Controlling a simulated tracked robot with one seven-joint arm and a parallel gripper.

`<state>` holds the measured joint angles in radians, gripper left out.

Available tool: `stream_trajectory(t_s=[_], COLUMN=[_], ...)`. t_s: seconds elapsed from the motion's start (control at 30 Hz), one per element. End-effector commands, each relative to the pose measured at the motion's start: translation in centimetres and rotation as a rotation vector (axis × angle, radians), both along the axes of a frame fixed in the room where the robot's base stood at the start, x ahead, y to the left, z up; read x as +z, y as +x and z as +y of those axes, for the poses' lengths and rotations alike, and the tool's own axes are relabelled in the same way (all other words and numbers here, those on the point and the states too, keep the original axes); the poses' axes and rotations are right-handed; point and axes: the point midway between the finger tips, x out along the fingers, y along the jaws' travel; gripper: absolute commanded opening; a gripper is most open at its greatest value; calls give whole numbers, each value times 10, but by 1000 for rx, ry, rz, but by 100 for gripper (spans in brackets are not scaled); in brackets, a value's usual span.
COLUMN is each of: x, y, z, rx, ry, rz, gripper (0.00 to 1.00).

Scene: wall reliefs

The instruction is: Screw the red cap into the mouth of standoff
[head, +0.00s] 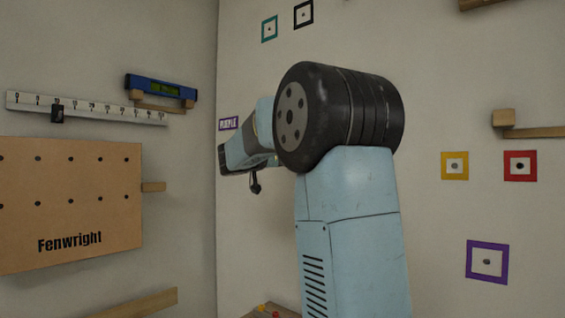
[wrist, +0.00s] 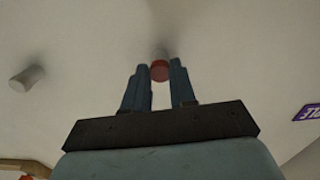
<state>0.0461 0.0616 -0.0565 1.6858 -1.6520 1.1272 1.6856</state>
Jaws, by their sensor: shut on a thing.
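In the wrist view, my gripper (wrist: 158,68) is shut on the red cap (wrist: 160,73), which shows as a small red disc between the fingertips. A grey standoff (wrist: 160,53) shows just beyond the cap, in line with it and largely hidden by it. I cannot tell whether the cap touches the standoff or sits in its mouth. A second grey standoff (wrist: 27,78) sticks out from the wall at the left, well apart from the fingers. In the head view my arm hides the cap and the standoffs.
A pegboard (head: 70,205), a ruler (head: 90,108) and a blue level (head: 160,87) are on the left wall. A wooden ledge (head: 270,313) with small red and yellow things is low. Coloured square frames hang at right.

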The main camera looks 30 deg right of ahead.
Motion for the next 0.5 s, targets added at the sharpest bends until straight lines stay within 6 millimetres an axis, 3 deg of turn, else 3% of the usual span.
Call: stream_trajectory(t_s=[0.37,0.5], x=[-2,-1], y=[1,1], z=[0,0], rx=[0,0], ry=[11,45], rz=[-26,-119], gripper=[3,3])
